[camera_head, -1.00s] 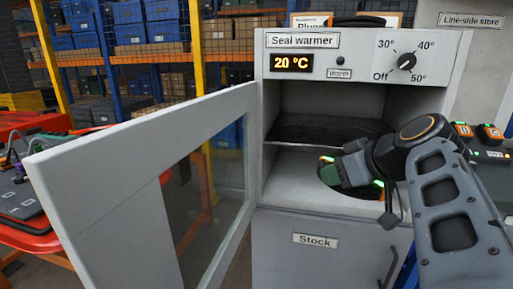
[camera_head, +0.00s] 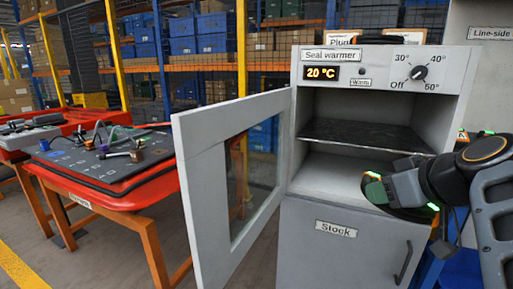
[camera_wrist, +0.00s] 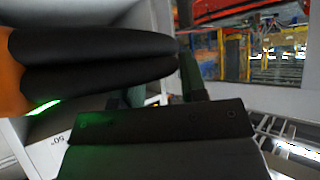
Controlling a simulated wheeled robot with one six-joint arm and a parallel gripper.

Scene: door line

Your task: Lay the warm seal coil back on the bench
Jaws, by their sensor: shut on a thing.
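My gripper (camera_head: 402,190) is shut on the black seal coil (camera_head: 373,192), in front of the lower right of the seal warmer (camera_head: 300,170). In the wrist view the coil (camera_wrist: 95,65) shows as thick black loops with an orange part at the left edge. The gripper hides part of the coil. The warmer's door (camera_head: 205,190) stands wide open to the left, and its shelf (camera_head: 365,135) looks bare. Its display reads 20 °C. A red bench (camera_head: 140,195) with a dark mat and several small parts stands at the left.
The open door stands between my gripper and the red bench. Another red table (camera_head: 85,118) stands at the far left. Racks with blue bins (camera_head: 212,35) stand behind a mesh. Free floor (camera_head: 95,260) shows at the lower left.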

